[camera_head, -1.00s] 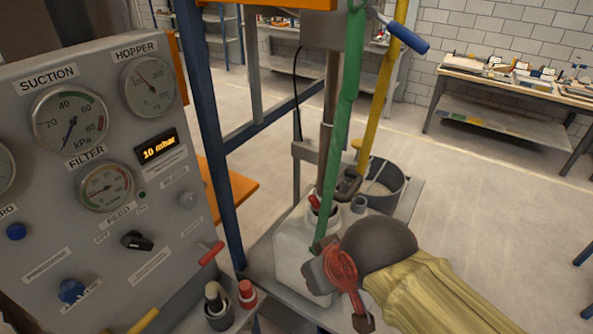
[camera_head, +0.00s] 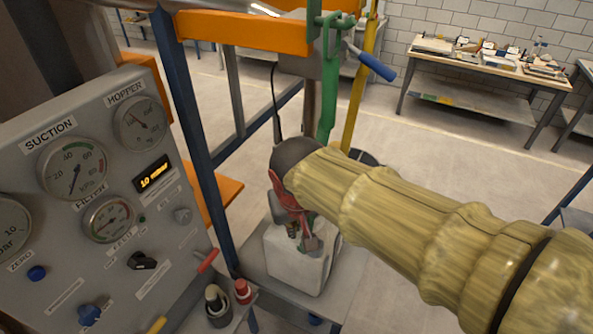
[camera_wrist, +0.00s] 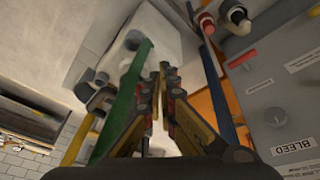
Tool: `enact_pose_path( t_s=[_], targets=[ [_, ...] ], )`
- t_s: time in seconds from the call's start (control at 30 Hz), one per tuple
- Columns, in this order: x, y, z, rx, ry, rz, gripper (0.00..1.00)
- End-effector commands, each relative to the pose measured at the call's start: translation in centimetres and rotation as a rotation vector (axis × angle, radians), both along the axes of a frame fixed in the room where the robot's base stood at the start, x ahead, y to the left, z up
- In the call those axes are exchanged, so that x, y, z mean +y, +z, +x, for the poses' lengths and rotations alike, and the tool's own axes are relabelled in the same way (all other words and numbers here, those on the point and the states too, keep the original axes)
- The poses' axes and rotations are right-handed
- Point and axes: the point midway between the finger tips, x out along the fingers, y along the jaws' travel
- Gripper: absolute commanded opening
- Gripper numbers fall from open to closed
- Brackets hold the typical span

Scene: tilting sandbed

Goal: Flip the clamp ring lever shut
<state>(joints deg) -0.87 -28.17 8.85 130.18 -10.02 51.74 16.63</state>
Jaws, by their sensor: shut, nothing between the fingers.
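I cannot make out a clamp ring with certainty. A lever with a blue grip (camera_head: 372,64) sticks out to the right near the top of the green upright bar (camera_head: 328,95) in the head view. The bar's lower part is hidden behind my yellow-sleeved arm. My gripper (camera_head: 306,242), red and grey, points down over the white canister (camera_head: 300,268), well below and left of the blue grip. In the wrist view my gripper (camera_wrist: 161,72) has its fingertips close together with nothing between them. The green bar (camera_wrist: 128,95) runs close along the left of the fingers there.
The grey gauge panel (camera_head: 60,165) stands at the left, with a red-handled lever (camera_head: 207,261) at its edge. A blue post (camera_head: 200,150) and orange beam (camera_head: 245,32) frame the middle. A yellow pole (camera_head: 357,100) stands behind the green bar. Open floor lies at the right.

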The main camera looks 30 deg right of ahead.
Motion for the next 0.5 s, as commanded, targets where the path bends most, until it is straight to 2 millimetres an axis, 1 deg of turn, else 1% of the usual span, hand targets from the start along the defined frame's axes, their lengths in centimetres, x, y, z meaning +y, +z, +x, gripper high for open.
enact_pose_path(
  t_s=[0.03,0.2,0.37,0.5],
  targets=[
    [-0.4,1.9,1.2,0.027,-0.024,-0.012,0.0],
    [-1.8,4.1,4.9,0.091,-0.114,-0.055,0.0],
    [-2.9,5.4,8.1,0.137,-0.191,-0.101,0.0],
    [-3.7,5.7,10.2,0.164,-0.242,-0.135,0.0]
  ],
)
